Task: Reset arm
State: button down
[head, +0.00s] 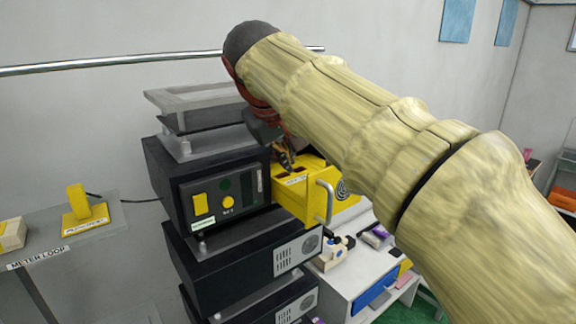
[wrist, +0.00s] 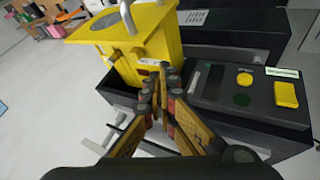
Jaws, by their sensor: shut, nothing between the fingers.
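My arm, in a cream sleeve, crosses the head view from the lower right to the upper middle. My gripper (head: 284,160) points down at the yellow drawer-like box (head: 299,199), which juts out of the black unit (head: 212,187) and has a metal handle (head: 325,202). In the wrist view my gripper (wrist: 160,75) is shut and empty, its fingertips close together beside the yellow box (wrist: 150,32). I cannot tell whether the tips touch it. The unit's panel has a yellow rocker (head: 201,204) and a round yellow button (head: 227,202).
More black units (head: 245,255) are stacked below, and a grey rack (head: 195,97) stands on top. A white bench (head: 340,283) with small items is at the lower middle. A shelf marked METER LOOP (head: 65,252) holds a yellow fixture (head: 83,205) at left. A rail (head: 120,61) runs along the wall.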

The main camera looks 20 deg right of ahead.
jog(key=shift+a, duration=0.15)
jog(key=s+a+f+y+b, duration=0.1)
jog(key=s+a+f, duration=0.1)
jog(key=f, duration=0.5)
jog(key=s+a+f+y+b, duration=0.1)
jog(key=a+f+b, duration=0.1)
jog(key=f, duration=0.5)
jog(key=s+d+f+b, duration=0.1)
jog(key=s+f+b, duration=0.6)
jog(key=f, duration=0.6)
jog(key=s+d+f+m+y+b, duration=0.1)
jog(key=s+f+b, duration=0.7)
jog(key=f, duration=0.5)
jog(key=s+f+m+y+b, duration=0.1)
jog(key=s+f+b, duration=0.7)
jog(key=f, duration=0.6)
jog(key=shift+s+d+g, duration=0.15)
jog(key=shift+d+g, duration=0.15)
jog(key=shift+d, duration=0.1)
